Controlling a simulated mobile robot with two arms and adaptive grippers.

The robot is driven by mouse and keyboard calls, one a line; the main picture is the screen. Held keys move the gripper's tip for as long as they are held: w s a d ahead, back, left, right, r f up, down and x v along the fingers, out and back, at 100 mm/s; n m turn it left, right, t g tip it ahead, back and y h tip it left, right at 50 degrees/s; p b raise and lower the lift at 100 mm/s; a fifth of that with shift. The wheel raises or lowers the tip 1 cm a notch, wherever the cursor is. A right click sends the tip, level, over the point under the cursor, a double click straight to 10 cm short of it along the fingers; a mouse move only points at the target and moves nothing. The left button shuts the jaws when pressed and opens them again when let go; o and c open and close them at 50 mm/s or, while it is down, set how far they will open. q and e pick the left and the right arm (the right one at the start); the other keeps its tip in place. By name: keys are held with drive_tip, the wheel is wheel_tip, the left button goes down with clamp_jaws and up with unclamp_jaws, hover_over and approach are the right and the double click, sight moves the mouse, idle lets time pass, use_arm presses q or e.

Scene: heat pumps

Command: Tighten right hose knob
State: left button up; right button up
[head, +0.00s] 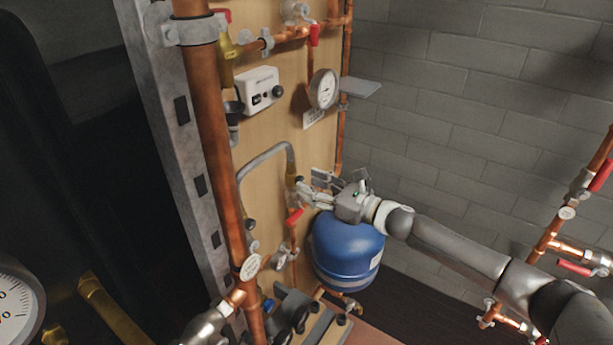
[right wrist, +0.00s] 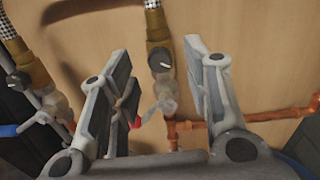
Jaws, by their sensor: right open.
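The right hose knob is a small black knob (right wrist: 161,60) on a brass fitting, below the end of a braided hose (right wrist: 152,15). In the right wrist view it shows between my two spread fingers. My right gripper (head: 318,188) is open and empty, close to the board at the right end of the arched hose (head: 268,156). I cannot tell whether the fingers touch the knob. A second black knob (right wrist: 19,81) sits on the left fitting in the wrist view, outside the fingers. My left gripper is not in view.
A red-handled valve (head: 294,216) sits just below my right gripper. A blue tank (head: 345,255) stands under it. A pressure gauge (head: 323,89) and a white control box (head: 260,91) are higher on the wooden board. A thick copper pipe (head: 212,140) runs at left.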

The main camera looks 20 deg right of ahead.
drive_tip(key=shift+x, duration=1)
drive_tip(key=c, duration=0.4)
clamp_jaws()
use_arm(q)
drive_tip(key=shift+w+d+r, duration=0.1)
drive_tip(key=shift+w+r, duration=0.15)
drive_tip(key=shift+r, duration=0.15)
